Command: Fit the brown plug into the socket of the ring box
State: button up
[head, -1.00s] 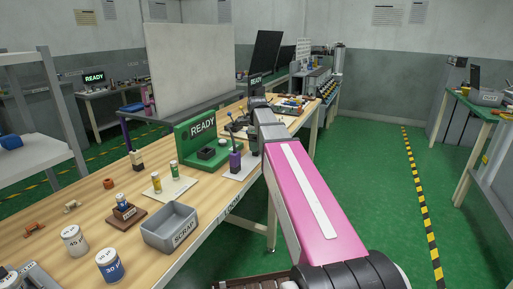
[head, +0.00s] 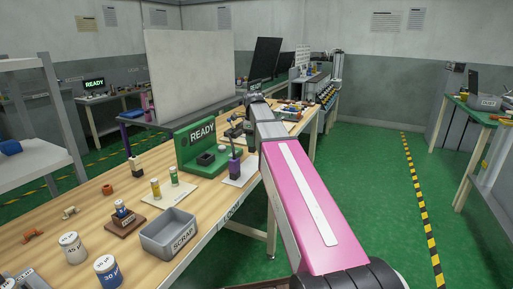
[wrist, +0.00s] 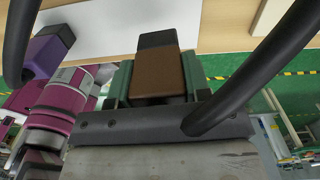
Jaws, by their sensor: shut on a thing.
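My gripper (wrist: 158,88) is shut on the brown plug (wrist: 152,74), a brown block with a dark end, held between its green jaws in the wrist view. The dark end points away from my gripper, over a pale sheet. In the head view my gripper is small and dark near the green READY stand (head: 203,135), and the plug is not clear there. A dark box (head: 205,159) sits on the stand's green base. I cannot tell which thing is the ring box, and no socket opening is clear.
A purple post (head: 234,168) stands on a white sheet near my arm; a purple block (wrist: 48,50) shows in the wrist view. A grey SCRAP bin (head: 168,235), two small cylinders on a card (head: 170,192) and several pots stand nearer on the wooden bench.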

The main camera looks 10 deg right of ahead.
jog(key=s+a+r+n, duration=0.3)
jog(key=a+n, duration=0.6)
jog(key=n, duration=0.3)
jog(key=s+a+r+n, duration=0.3)
jog(key=s+a+n, duration=0.1)
jog(key=a+n, duration=0.65)
jog(key=s+a+r+n, duration=0.3)
jog(key=a+n, duration=0.6)
jog(key=n, duration=0.4)
jog(key=w+d+f, duration=0.3)
jog(key=w, duration=0.1)
jog(key=w+d+f, duration=0.4)
jog(key=shift+d+f, duration=0.1)
jog(key=shift+d, duration=0.15)
jog(key=shift+w+f, duration=0.1)
jog(key=shift+f, duration=1.9)
jog(key=shift+f, duration=0.1)
jog(key=o, duration=0.9)
jog(key=shift+o, duration=0.2)
